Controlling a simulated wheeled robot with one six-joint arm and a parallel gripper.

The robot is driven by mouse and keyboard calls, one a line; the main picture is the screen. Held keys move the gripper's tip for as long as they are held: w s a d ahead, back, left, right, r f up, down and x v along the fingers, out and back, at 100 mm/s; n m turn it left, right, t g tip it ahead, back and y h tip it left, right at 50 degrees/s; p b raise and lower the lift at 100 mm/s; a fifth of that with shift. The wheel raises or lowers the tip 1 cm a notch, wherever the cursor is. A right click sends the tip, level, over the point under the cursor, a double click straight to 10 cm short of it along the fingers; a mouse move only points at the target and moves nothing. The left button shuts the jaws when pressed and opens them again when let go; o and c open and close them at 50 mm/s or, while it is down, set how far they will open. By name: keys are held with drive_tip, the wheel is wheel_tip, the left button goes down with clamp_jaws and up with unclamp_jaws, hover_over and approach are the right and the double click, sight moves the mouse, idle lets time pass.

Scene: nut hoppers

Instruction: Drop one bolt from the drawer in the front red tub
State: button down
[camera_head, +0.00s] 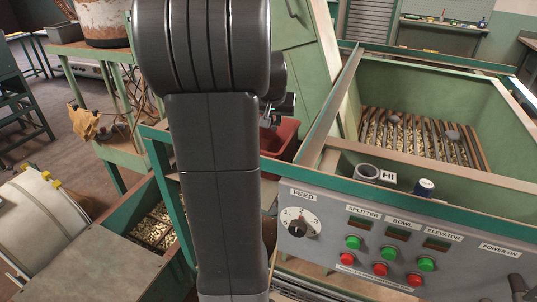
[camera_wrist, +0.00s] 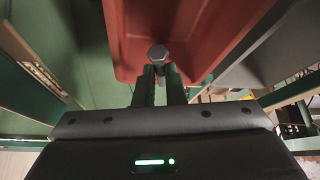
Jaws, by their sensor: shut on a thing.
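My gripper (camera_wrist: 158,84) is shut on a grey bolt (camera_wrist: 157,52), whose hexagonal head shows at the fingertips in the wrist view. The red tub (camera_wrist: 195,25) fills the upper middle of that view, behind the bolt. In the head view the red tub (camera_head: 284,141) shows just right of my arm, partly hidden by it. My gripper (camera_head: 276,113) is there at the tub's upper edge, mostly hidden behind my arm. The bolt cannot be made out in the head view. No drawer can be clearly told.
A green hopper (camera_head: 430,80) with a grate over brass-coloured nuts stands at right. Below it is a grey control panel (camera_head: 400,245) with buttons. A green bin (camera_head: 118,220) with nuts is at lower left. A green table (camera_head: 90,48) bears a rusty bucket (camera_head: 103,20).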

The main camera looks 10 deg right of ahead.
drive_tip(key=shift+f+b, duration=0.35)
drive_tip(key=shift+f, duration=0.55)
drive_tip(key=c, duration=1.4)
unclamp_jaws()
drive_tip(key=shift+r, duration=0.15)
drive_tip(key=v, duration=1.3)
drive_tip(key=shift+s+r+b, duration=0.2)
drive_tip(key=shift+r+b, duration=0.05)
drive_tip(key=shift+b, duration=0.1)
drive_tip(key=shift+f, duration=0.1)
